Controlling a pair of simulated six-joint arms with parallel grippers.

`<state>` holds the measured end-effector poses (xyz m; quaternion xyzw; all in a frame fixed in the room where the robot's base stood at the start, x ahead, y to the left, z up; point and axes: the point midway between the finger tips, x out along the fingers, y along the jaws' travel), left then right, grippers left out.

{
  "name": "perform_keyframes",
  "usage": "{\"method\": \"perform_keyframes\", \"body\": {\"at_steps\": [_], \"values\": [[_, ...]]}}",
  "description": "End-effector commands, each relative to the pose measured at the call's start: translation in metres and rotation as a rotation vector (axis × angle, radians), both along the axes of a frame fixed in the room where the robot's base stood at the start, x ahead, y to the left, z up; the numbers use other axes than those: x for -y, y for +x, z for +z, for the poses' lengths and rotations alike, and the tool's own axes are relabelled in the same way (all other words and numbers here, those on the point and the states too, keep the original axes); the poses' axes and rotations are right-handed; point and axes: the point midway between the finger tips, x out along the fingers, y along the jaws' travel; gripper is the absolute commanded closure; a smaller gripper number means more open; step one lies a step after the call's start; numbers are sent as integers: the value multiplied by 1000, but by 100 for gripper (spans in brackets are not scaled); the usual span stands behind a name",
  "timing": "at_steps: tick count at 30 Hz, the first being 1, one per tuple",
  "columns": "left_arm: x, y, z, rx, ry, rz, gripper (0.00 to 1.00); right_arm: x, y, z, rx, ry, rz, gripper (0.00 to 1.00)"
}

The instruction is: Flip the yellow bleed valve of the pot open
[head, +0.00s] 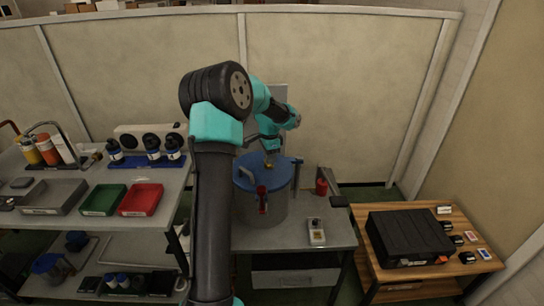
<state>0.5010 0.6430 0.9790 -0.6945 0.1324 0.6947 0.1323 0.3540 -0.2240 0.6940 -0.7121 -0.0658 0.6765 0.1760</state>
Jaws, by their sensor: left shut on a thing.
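The pot (262,205) is a grey cylinder with a blue lid (250,183), standing upright on the small grey table. My left arm reaches up and over, and my left gripper (270,153) points down at the lid's back part. It is shut at the small yellow bleed valve (268,165), which is mostly hidden by the gripper. The valve's angle is too small to read. I do not make out my right gripper.
A red can (321,187) and a small pale meter-like box (316,232) stand right of the pot. A bench with green (103,199) and red (141,199) trays is at left. A black case (408,237) lies on a wooden table at right.

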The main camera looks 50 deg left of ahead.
Motion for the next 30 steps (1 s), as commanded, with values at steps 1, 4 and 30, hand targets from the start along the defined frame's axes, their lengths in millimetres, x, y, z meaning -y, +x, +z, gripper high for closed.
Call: {"method": "perform_keyframes", "body": {"at_steps": [1, 4, 30], "values": [[-1, -1, 0, 0, 0, -14, 95, 0, 0, 0, 0, 0, 0, 57], [-2, -2, 0, 0, 0, -36, 95, 0, 0, 0, 0, 0, 0, 57], [-2, -2, 0, 0, 0, -47, 46, 0, 0, 0, 0, 0, 0, 57]]}}
